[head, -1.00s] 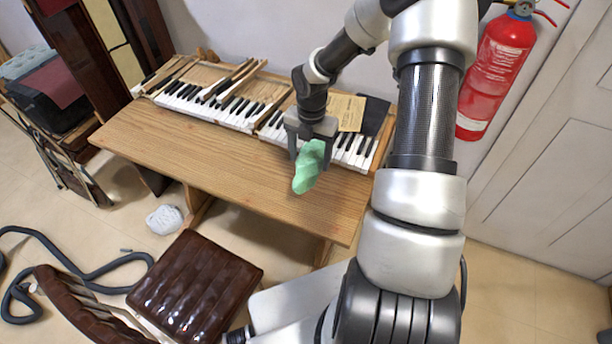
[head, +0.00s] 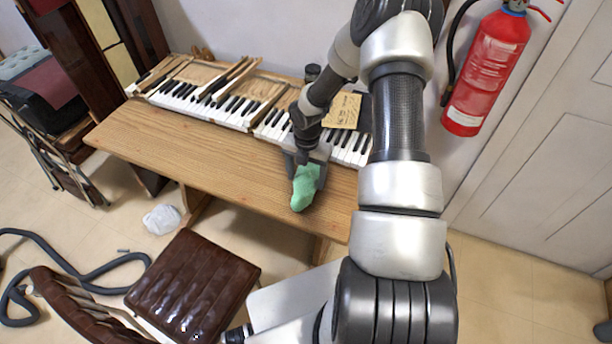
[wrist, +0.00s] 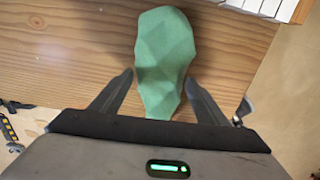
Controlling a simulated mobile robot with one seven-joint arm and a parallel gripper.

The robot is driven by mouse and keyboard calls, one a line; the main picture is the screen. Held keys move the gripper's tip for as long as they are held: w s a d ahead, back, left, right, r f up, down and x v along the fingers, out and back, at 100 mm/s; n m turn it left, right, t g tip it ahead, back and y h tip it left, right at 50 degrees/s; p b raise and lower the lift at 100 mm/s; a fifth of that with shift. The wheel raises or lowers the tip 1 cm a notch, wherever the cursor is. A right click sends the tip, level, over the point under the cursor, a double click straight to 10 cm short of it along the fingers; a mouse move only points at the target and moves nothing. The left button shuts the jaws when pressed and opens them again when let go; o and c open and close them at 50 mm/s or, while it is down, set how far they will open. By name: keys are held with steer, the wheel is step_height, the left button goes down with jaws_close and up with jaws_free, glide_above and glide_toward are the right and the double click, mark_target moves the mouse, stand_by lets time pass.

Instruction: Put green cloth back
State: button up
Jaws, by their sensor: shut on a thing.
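The green cloth (head: 305,187) is a crumpled, elongated lump held at the end of my gripper (head: 307,172), over the front right part of the wooden table (head: 200,150). In the wrist view the cloth (wrist: 162,60) sticks out beyond the two dark fingers (wrist: 160,90), with its narrow end between them. My gripper is shut on it. I cannot tell exactly how high the cloth is above the tabletop.
Piano keys (head: 185,92) lie in a row along the back of the table, with loose wooden pieces on them and a tan paper (head: 344,110) at right. A red fire extinguisher (head: 487,70) hangs on the wall. A brown chair (head: 193,285) stands in front. The table's left part is clear.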

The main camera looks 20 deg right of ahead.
mark_target(307, 178)
steer(key=o, duration=0.9)
steer(key=shift+o, duration=0.2)
step_height(307, 178, up, 12)
steer(key=shift+p, duration=0.3)
steer(key=shift+s, duration=0.1)
